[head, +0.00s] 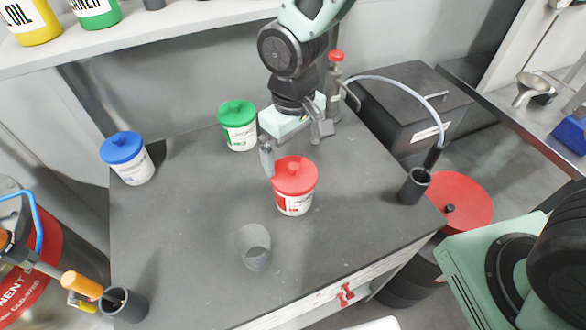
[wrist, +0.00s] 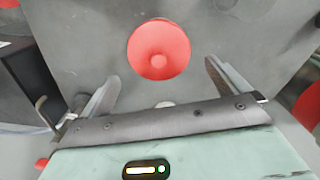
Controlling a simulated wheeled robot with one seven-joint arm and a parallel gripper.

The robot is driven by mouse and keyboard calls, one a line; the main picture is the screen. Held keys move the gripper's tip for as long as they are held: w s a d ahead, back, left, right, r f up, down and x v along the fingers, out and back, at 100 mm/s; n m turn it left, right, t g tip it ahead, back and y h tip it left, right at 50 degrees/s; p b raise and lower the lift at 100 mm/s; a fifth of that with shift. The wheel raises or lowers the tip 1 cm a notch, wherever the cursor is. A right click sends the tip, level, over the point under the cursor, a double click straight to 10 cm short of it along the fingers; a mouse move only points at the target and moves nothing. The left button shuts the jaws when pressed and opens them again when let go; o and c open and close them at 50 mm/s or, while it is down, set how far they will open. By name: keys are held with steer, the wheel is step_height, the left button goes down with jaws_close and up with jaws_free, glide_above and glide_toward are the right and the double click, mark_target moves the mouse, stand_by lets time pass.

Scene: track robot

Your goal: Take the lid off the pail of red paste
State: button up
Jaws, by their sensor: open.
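The pail of red paste (head: 293,203) stands upright on the grey worktop, a white pail with a red label. Its red lid (head: 295,175) with a knob on top sits on it. My gripper (head: 297,150) is open, just behind and above the pail in the head view. In the wrist view the red lid (wrist: 159,49) lies ahead of my open fingers (wrist: 160,80), roughly centred between them and not touched by them. The lid hides most of the pail there.
A green-lidded pail (head: 238,126) and a blue-lidded pail (head: 127,158) stand on the worktop (head: 190,230) to the left. A grey translucent cup (head: 253,247) stands in front of the red pail. A dark holder (head: 413,186) is at the right, another (head: 124,304) at the front left.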

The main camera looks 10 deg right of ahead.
mark_target(294, 166)
steer(key=shift+d+f+p, duration=0.1)
steer(key=shift+f+p, duration=0.9)
steer(key=shift+f, duration=1.8)
steer(key=c, duration=0.7)
